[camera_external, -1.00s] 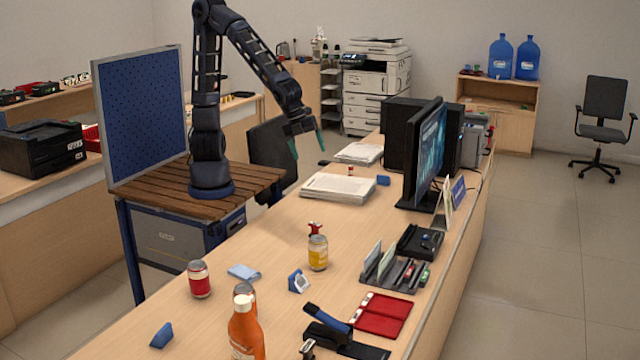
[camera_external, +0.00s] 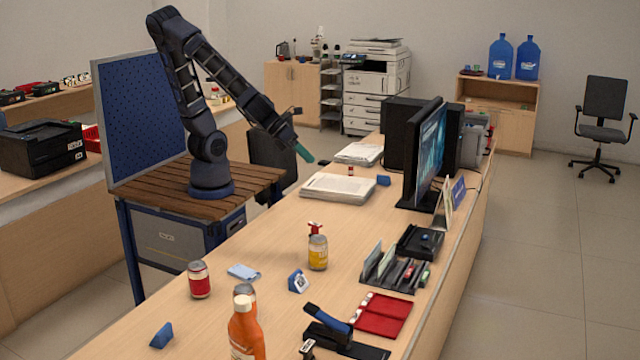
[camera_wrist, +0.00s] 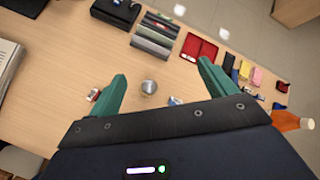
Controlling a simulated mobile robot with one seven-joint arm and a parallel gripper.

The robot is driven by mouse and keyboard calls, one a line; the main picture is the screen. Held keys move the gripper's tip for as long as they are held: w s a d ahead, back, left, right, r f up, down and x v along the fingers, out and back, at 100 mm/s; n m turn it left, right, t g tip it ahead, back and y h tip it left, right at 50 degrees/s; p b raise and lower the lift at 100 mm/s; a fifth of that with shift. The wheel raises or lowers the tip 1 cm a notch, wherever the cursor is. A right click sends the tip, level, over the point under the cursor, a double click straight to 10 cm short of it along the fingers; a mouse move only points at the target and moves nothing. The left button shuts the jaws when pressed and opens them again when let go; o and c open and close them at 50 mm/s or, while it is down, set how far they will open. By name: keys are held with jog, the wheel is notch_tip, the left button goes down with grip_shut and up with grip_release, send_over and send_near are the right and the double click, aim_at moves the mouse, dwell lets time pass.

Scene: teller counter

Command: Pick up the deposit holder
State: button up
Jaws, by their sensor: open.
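A grey slotted holder with upright slips (camera_external: 388,272), which looks like the deposit holder, stands on the counter near its right edge. In the wrist view it shows at the top middle (camera_wrist: 156,36), beyond my fingertips. My gripper (camera_external: 304,153) is above the counter's far left part, near the paper stack and well away from the holder.
Beside the holder are a black device (camera_external: 420,241) and a red folder (camera_external: 382,314). A monitor (camera_external: 425,155) stands behind. The counter between the paper stack (camera_external: 338,188) and yellow can is mostly clear.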

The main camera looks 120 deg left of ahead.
aim_at(300, 281)
jog(key=s+d+r+m+t+h, duration=0.4)
jog(key=d+r+m, duration=0.5)
jog(key=d+r, duration=0.45)
jog(key=shift+n+y, duration=0.3)
jog(key=shift+y, duration=0.5)
jog(key=f, duration=4.7)
jog(key=shift+s, duration=0.25)
jog(key=shift+x, duration=2.8)
jog(key=shift+r+x, duration=0.2)
jog(key=shift+x, duration=2.45)
jog(key=c, duration=1.1)
